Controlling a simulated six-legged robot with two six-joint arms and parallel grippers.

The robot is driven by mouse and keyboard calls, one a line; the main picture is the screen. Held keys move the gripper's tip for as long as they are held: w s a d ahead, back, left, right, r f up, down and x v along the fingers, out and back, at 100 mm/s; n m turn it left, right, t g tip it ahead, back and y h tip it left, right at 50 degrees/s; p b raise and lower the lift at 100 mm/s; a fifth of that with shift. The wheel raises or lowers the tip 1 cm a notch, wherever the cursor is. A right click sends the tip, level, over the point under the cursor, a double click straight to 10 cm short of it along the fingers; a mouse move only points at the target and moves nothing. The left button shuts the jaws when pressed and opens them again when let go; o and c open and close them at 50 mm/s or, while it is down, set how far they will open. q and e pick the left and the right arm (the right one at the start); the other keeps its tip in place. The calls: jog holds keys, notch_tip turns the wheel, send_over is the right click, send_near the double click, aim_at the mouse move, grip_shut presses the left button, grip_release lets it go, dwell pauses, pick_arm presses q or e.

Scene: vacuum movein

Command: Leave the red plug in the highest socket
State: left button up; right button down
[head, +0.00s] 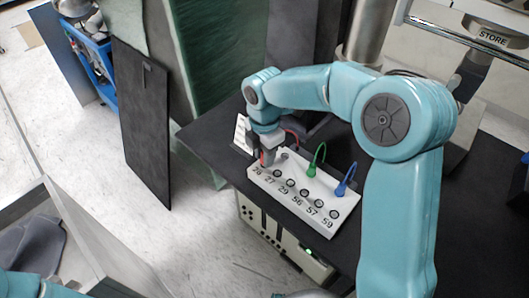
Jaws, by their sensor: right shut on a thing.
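A white socket panel (318,221) lies on the dark table with a row of numbered round sockets; I read 27, 29, 56, 57 and 59, and the leftmost label is unclear. The socket by 59 (333,214) is at the right end and looks empty. My right gripper (265,158) points down at the panel's left end, shut on the red plug (265,157), which is mostly hidden by the jaws. I cannot tell whether the plug sits in a socket. A bit of my left arm shows at bottom left, without its jaws.
A green plug (312,169) and a blue plug (341,189), with looping cables, stand along the panel's back edge. A grey device (270,236) is below the front edge. My right arm covers the table's right part.

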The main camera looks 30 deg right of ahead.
jog(key=shift+f+b, duration=0.35)
jog(key=shift+f, duration=0.2)
jog(key=c, duration=0.8)
grip_release()
jog(key=shift+r, duration=0.1)
notch_tip(320, 180, up, 16)
jog(key=p, duration=0.1)
jog(key=shift+r, duration=0.1)
